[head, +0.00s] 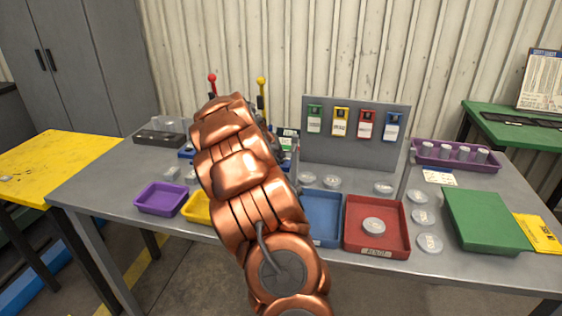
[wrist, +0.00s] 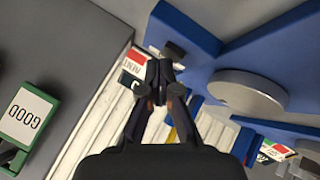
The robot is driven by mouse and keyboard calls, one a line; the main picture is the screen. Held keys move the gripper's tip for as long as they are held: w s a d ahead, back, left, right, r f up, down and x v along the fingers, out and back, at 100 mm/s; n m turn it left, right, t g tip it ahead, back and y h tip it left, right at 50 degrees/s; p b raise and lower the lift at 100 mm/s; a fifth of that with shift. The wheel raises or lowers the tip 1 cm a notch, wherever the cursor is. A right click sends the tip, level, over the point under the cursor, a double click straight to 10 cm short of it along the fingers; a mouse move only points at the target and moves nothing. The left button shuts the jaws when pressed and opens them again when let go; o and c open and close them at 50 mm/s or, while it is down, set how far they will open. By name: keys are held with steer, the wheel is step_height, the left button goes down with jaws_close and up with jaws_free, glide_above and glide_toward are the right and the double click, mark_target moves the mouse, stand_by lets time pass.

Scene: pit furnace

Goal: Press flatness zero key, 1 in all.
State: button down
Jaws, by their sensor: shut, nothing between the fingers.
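A blue gauge stand (wrist: 225,58) with a round metal disc (wrist: 250,92) fills the upper right of the wrist view. In the head view, blue stands (head: 186,154) show partly behind my copper arm. My gripper (wrist: 160,72) is shut and empty in the wrist view, its tips close to a small red, white and dark-green panel (wrist: 133,68) and a small dark part (wrist: 173,50) by the blue stand. Whether the tips touch anything is unclear. A second red and green panel (wrist: 275,150) shows at lower right. I cannot make out which part is the flatness zero key. The arm hides my gripper in the head view.
A grey board (head: 350,150) carries several coloured tags; its green GOOD tag (wrist: 30,118) is left in the wrist view. A purple tray (head: 161,198), blue tray (head: 322,240) and red tray (head: 348,238) line the front. Red (head: 212,78) and yellow (head: 261,80) knobbed levers stand behind my arm.

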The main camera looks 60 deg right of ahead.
mark_target(280, 161)
steer(key=shift+r, duration=0.5)
steer(key=shift+r+p, duration=0.75)
steer(key=shift+r, duration=1.75)
